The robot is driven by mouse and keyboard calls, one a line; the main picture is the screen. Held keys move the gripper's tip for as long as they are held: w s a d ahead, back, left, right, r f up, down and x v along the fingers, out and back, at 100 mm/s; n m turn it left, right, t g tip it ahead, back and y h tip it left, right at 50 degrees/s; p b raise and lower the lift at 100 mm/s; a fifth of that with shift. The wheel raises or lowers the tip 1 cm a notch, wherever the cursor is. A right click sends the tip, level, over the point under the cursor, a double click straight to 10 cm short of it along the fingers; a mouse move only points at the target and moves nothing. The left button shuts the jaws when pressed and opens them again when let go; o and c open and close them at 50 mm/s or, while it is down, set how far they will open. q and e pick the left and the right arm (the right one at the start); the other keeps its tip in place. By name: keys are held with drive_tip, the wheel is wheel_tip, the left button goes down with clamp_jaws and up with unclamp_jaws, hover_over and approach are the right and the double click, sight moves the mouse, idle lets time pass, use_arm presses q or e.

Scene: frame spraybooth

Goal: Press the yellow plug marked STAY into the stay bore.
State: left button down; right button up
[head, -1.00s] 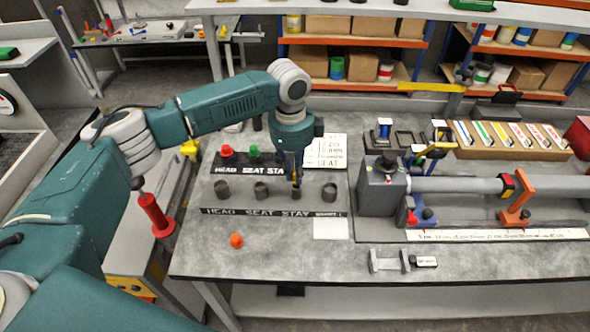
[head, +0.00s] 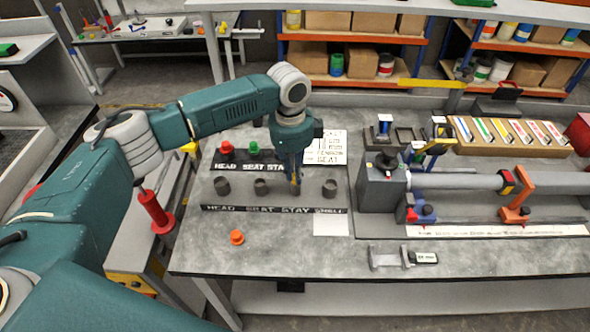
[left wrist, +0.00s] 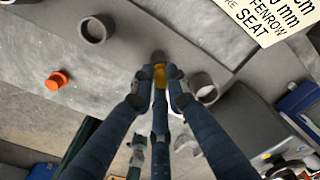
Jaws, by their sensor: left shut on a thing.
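My left gripper (head: 295,186) is shut on the yellow plug (left wrist: 160,74), and only a small part of the plug shows between the fingertips in the left wrist view. The gripper points down at the STAY place in the row of dark bores. The stay bore (left wrist: 158,57) shows as a dark rim right by the plug's tip, partly hidden by plug and fingers. I cannot tell how deep the plug sits or read its mark. My right gripper is not in view.
Open grey bores (head: 222,187) (head: 261,187) (head: 330,188) stand on both sides. Red (head: 226,148) and green (head: 253,149) plugs sit in the rack behind. An orange plug (head: 237,237) lies near the front. A clamp fixture (head: 384,182) stands to the right.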

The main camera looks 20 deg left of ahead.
use_arm(q)
drive_tip(key=shift+s+f, duration=0.1)
drive_tip(key=shift+f, duration=0.55)
drive_tip(key=c, duration=1.7)
unclamp_jaws()
drive_tip(key=shift+o, duration=0.3)
drive_tip(key=shift+r, duration=0.15)
wheel_tip(320, 180, up, 12)
drive_tip(key=shift+a, duration=0.3)
drive_tip(key=shift+f, duration=0.2)
